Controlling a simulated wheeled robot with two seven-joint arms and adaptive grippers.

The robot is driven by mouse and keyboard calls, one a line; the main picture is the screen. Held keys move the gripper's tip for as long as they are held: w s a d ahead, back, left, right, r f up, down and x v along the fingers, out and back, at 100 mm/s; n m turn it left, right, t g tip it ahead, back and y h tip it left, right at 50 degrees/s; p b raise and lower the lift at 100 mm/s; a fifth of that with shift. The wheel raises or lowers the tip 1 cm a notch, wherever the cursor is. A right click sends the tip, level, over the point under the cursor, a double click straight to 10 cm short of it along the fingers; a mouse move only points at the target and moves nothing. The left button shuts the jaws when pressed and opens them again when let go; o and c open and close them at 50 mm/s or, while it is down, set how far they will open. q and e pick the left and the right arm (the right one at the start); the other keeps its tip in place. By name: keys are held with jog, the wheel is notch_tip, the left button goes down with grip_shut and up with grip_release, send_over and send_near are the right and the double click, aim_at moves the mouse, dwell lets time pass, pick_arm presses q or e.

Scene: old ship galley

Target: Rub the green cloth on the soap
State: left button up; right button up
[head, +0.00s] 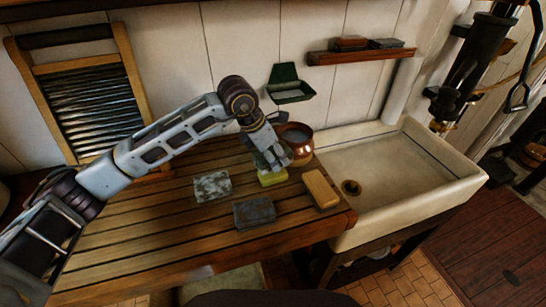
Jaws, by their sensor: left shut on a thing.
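A small yellow-green block-like thing (272,178), which looks like the green cloth, is on or just above the slatted wooden counter. My left gripper (270,160) points down over it and is shut on it, hiding its upper part. A tan, rounded bar (320,188), which may be the soap, lies to its right near the counter's right end. A green holder (290,90) is on the wall behind; I cannot tell what is in it. My right gripper is not in view.
A copper pot (297,138) stands close behind my left gripper. A speckled grey-green block (212,186) and a dark grey block (254,213) lie on the counter (150,235). A white sink (440,195) adjoins at right. A washboard (92,100) leans at back left.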

aim_at(272, 151)
pick_arm(q)
jog(key=shift+r+p, duration=0.35)
jog(key=shift+r, duration=1.2)
jog(key=shift+s+a+f+m+g, duration=0.15)
jog(key=shift+a+m+g, duration=0.15)
jog(key=shift+a+m, duration=0.45)
jog(key=shift+w+a+f+m+g, duration=0.15)
jog(key=shift+a+m+g, duration=0.15)
jog(key=shift+a+m, duration=0.4)
jog(key=a+m+g, duration=0.1)
jog(key=a+m, duration=0.3)
jog(key=s+a+r+m+g, duration=0.1)
jog(key=a+m+g, duration=0.1)
jog(key=a+m, duration=0.2)
jog(key=s+a+r+m+g, duration=0.1)
jog(key=a+m, duration=0.3)
jog(key=a, duration=0.1)
jog(key=shift+s+a+y, duration=0.15)
jog(key=shift+s+y, duration=0.1)
jog(key=shift+y, duration=0.15)
jog(key=s+a+r+m+g+y, duration=0.1)
jog(key=a+r+m, duration=0.1)
jog(key=a+m, duration=0.3)
jog(key=shift+s+a+r+m+g+y, duration=0.3)
jog(key=shift+s+a+r+m+y, duration=0.05)
jog(key=shift+s+y, duration=0.05)
jog(key=shift+a, duration=0.1)
